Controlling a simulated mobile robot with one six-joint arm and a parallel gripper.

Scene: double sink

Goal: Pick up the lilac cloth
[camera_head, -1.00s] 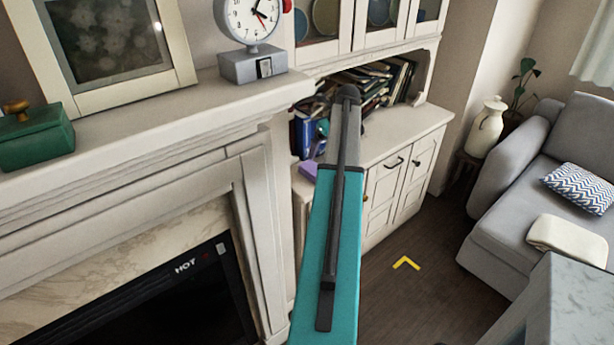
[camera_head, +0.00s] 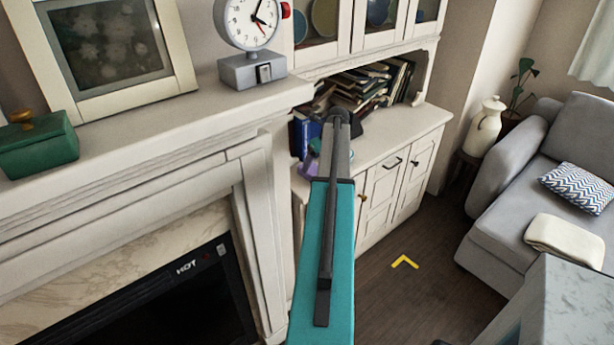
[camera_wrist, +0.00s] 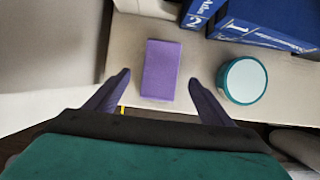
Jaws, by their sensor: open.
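The lilac cloth (camera_wrist: 161,70) shows in the wrist view as a flat, folded purple rectangle on the pale cabinet top. My gripper (camera_wrist: 159,78) is open and empty, with one dark fingertip to the left of the cloth and one to the right. The fingertips are apart from the cloth in the picture; I cannot tell their height above it. In the head view a bit of purple, likely the cloth (camera_head: 308,168), shows left of my arm, which hides most of that spot and my gripper.
A round teal container (camera_wrist: 244,80) stands close right of the cloth, near the right finger. Blue books (camera_wrist: 265,22) stand behind it. The white cabinet (camera_head: 395,185) holds stacked books (camera_head: 365,85) at its back. The fireplace mantel (camera_head: 200,130) is on the left.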

